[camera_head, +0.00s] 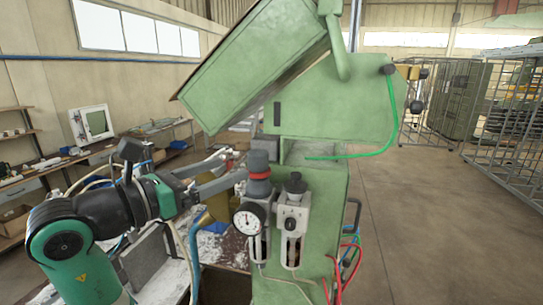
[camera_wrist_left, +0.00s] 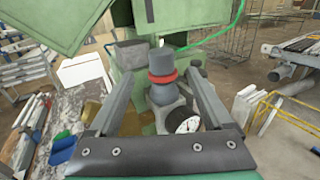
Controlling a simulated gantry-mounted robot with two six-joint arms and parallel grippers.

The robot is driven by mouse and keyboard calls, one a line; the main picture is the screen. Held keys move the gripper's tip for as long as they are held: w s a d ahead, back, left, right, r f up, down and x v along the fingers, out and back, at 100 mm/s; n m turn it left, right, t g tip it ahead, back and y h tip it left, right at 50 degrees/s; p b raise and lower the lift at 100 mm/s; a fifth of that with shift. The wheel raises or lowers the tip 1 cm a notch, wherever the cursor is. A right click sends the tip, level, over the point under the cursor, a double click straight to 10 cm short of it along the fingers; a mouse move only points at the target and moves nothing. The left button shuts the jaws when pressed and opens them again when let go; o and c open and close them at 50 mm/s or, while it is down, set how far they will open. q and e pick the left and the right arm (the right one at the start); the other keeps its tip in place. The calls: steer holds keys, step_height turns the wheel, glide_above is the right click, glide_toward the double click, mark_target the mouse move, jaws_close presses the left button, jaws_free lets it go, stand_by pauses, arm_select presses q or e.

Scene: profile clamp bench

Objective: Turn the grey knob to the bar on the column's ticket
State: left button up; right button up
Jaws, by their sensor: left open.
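The grey knob (camera_head: 258,162) stands upright on top of a regulator, above a red ring (camera_head: 258,176), on the front of the green column (camera_head: 322,185). It also shows in the left wrist view (camera_wrist_left: 161,61), with the red ring (camera_wrist_left: 163,78) below it. My left gripper (camera_head: 241,166) reaches in from the left and is open, its fingers spread to either side of the knob. In the wrist view both fingers (camera_wrist_left: 164,72) appear apart from the knob. The dial gauge (camera_head: 249,219) sits below the knob. I cannot make out a ticket on the column. My right gripper is not in view.
A second unit with a black knob (camera_head: 294,183) stands close to the right of the grey one. Red hoses (camera_head: 346,272) and a green hose (camera_head: 391,110) hang at the column. A cluttered workbench (camera_head: 85,157) is at the left; open floor (camera_head: 430,220) lies at the right.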

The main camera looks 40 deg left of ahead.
mark_target(251, 161)
arm_select(q)
steer(key=w, duration=0.2)
steer(key=w+p, duration=0.1)
steer(key=w, duration=0.2)
steer(key=w+p, duration=0.1)
steer(key=w, duration=0.2)
steer(key=shift+w+d+r, duration=0.1)
steer(key=shift+w+d, duration=0.1)
steer(key=shift+d, duration=0.15)
steer(key=shift+w, duration=0.35)
jaws_close()
steer(key=shift+d+n+y, duration=0.1)
steer(key=shift+n+y, duration=0.6)
steer(key=shift+y, duration=0.4)
